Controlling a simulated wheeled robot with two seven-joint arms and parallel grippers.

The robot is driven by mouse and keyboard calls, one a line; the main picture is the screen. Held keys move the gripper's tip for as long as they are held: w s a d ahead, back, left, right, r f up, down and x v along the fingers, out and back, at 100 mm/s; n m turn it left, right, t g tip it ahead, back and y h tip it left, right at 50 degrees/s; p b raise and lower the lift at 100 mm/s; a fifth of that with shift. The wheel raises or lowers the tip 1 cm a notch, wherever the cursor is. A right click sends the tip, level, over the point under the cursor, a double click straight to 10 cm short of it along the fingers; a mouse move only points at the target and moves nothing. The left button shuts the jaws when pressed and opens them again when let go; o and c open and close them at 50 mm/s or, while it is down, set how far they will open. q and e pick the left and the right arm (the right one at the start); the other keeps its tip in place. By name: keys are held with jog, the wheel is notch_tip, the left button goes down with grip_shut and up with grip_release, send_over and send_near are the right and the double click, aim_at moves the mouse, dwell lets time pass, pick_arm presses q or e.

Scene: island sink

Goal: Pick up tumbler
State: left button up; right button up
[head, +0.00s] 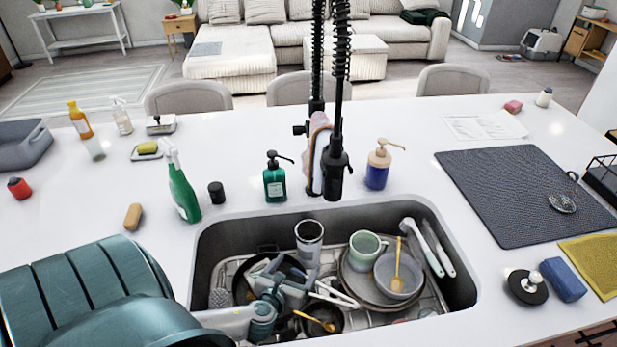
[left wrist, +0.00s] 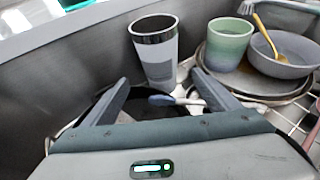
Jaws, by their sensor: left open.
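The tumbler (head: 309,240) is a tall grey cup with a dark rim, standing upright near the back wall of the sink. It also shows in the left wrist view (left wrist: 156,55), just beyond the fingertips. My left gripper (head: 296,280) is inside the sink, in front of the tumbler. In the left wrist view its two fingers (left wrist: 160,90) are spread apart with nothing held between them. The tumbler's lower end is partly hidden in the head view by clutter and the gripper. My right gripper is not in view.
A green mug (head: 364,250), a grey bowl (head: 398,278) and stacked plates stand right of the tumbler. A dark pan (left wrist: 105,105) and utensils lie around the gripper. The sink rim (head: 200,235) surrounds it. The faucet (head: 337,165) hangs above the back edge.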

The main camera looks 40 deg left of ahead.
aim_at(305, 254)
pick_arm(q)
jog(key=x, duration=0.5)
jog(key=shift+w+p, duration=0.2)
jog(key=shift+p, duration=0.2)
jog(key=shift+w+a+f, duration=0.25)
jog(key=shift+w, duration=0.1)
jog(key=shift+w+a+f, duration=0.15)
jog(key=shift+w, duration=0.3)
jog(key=shift+x, duration=2.15)
jog(key=shift+s+f, duration=0.1)
jog(key=c, duration=1.4)
